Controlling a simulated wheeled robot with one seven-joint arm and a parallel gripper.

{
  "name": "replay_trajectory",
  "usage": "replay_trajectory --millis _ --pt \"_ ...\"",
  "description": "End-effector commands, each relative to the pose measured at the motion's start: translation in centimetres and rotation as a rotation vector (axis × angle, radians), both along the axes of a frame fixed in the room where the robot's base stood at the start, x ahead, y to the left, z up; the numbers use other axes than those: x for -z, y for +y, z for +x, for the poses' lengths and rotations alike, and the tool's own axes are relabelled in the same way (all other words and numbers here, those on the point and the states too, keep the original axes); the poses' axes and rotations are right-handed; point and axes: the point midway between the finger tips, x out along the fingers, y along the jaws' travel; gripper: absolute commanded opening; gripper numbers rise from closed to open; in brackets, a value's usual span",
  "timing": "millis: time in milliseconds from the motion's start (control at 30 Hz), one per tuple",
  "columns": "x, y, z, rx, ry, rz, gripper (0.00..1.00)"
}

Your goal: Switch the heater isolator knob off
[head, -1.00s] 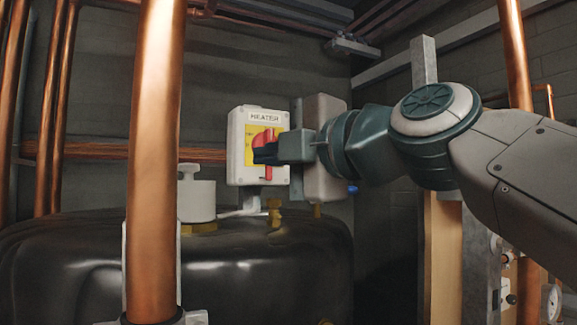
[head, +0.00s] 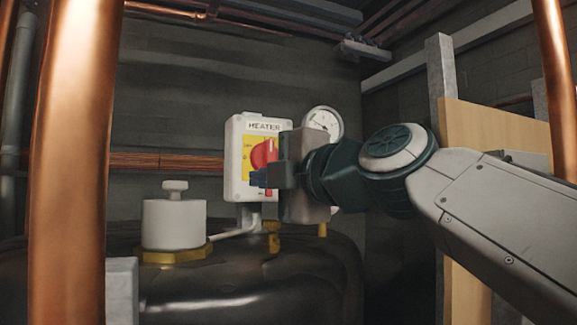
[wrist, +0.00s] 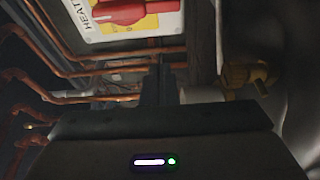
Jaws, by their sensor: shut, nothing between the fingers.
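The heater isolator is a white box (head: 234,160) labelled HEATER, with a yellow plate and a red knob (head: 263,152). The knob's handle stands upright along the box. My gripper (head: 258,178) is shut and empty. Its dark fingers sit in front of the box's lower right, just below the knob's middle, and hide part of it. In the wrist view the fingers (wrist: 160,80) are apart from the knob; contact elsewhere cannot be told.
A black tank (head: 230,285) lies below, with a white capped fitting (head: 174,222) at its top. A thick copper pipe (head: 66,160) stands at the left front. A round gauge (head: 323,124) is behind my wrist. A wooden board (head: 495,140) stands at the right.

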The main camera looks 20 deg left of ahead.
Motion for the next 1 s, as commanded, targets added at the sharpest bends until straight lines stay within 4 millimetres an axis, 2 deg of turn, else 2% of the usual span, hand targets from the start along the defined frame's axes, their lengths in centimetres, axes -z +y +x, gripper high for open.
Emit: replay_trajectory --millis 100,267,333,533,1000 --pt "-0.5 2.6 1.4 -0.004 0.004 -0.003 0.00" --pt "-0.5 5.4 3.0 -0.004 0.003 -0.003 0.00" --pt "-0.3 4.0 3.7 0.000 0.002 0.001 0.00" --pt "-0.2 2.4 5.0 -0.001 0.000 0.000 0.00" --pt "0.0 1.9 5.4 -0.003 -0.001 -0.001 0.00"
